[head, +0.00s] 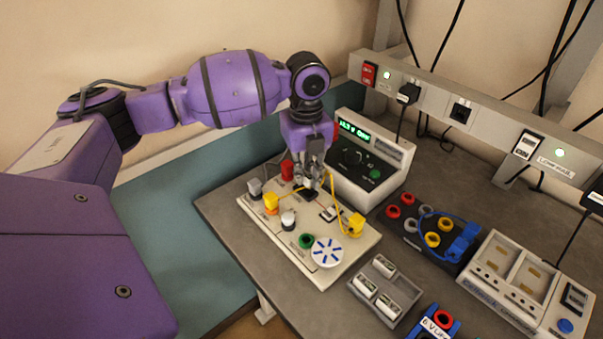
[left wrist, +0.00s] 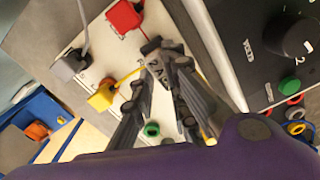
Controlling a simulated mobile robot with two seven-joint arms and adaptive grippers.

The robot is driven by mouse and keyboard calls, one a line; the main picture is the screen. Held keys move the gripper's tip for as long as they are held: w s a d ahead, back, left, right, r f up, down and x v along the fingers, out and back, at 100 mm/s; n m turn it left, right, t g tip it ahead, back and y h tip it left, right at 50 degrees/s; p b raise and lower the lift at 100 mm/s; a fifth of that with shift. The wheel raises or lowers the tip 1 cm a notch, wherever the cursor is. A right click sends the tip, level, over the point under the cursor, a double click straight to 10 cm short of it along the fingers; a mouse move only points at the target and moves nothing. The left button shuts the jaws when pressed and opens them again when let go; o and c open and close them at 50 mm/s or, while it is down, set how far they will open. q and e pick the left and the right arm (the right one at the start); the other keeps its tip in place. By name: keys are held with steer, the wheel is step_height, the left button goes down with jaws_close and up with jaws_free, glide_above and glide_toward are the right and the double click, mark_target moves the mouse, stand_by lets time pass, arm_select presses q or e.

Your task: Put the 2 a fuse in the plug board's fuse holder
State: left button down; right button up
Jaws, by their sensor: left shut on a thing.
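The cream plug board (head: 262,215) lies on the grey bench, with coloured plugs, a yellow lead and a blue-and-white fan disc (head: 327,251) on it. My left gripper (head: 311,180) is over the back middle of the board. In the left wrist view my left gripper (left wrist: 165,90) is shut on a pale fuse marked "2 A" (left wrist: 157,72). A black part (head: 311,194) shows on the board just under the fingers; it may be the fuse holder. The fingers hide much of it, and I cannot tell whether the fuse touches it. My right gripper is not in view.
A power supply (head: 369,165) with a green display stands close behind the board. A grey tray (head: 398,288) with several fuses is at the front right. A black socket box (head: 408,237) and a pale charger (head: 512,284) stand further right.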

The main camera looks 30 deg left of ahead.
mark_target(305, 176)
arm_select(q)
steer(key=shift+s+f, duration=0.1)
steer(key=shift+f, duration=1.3)
steer(key=shift+f, duration=0.1)
steer(key=c, duration=1.7)
jaws_free()
steer(key=shift+f, duration=0.1)
steer(key=shift+c, duration=0.2)
step_height(305, 176, up, 12)
steer(key=shift+r, duration=0.2)
steer(key=shift+s+d, duration=0.1)
